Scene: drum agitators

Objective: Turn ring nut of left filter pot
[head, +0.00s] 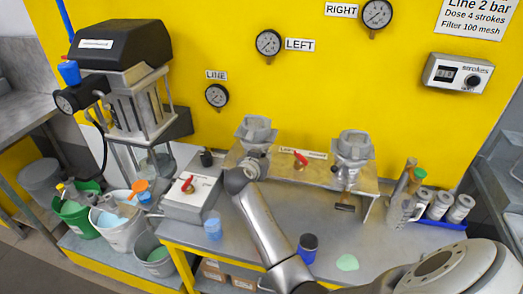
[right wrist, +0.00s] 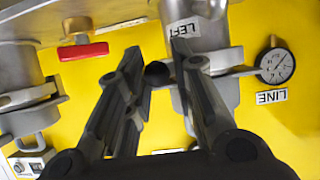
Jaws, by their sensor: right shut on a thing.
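The left filter pot (head: 256,132) is a grey metal pot on the bracket at the back of the bench. Its lower body and ring nut (right wrist: 232,73) show in the right wrist view, close beside my right gripper (right wrist: 158,48). The two fingers are on either side of a dark round knob (right wrist: 158,75), which seems to belong to the ring nut. The gripper is shut on it, though the exact contact is partly hidden. In the head view, my right gripper (head: 246,168) is just below the left pot, mostly hidden by its own arm. My left gripper is not in view.
The right filter pot (head: 353,147) stands on the same bracket (head: 320,172). A red-handled valve (head: 300,159) sits between the pots. A valve box (head: 190,197) is at left; a beaker (head: 402,212) and metal canisters (head: 440,205) are at right. Gauges hang on the yellow wall.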

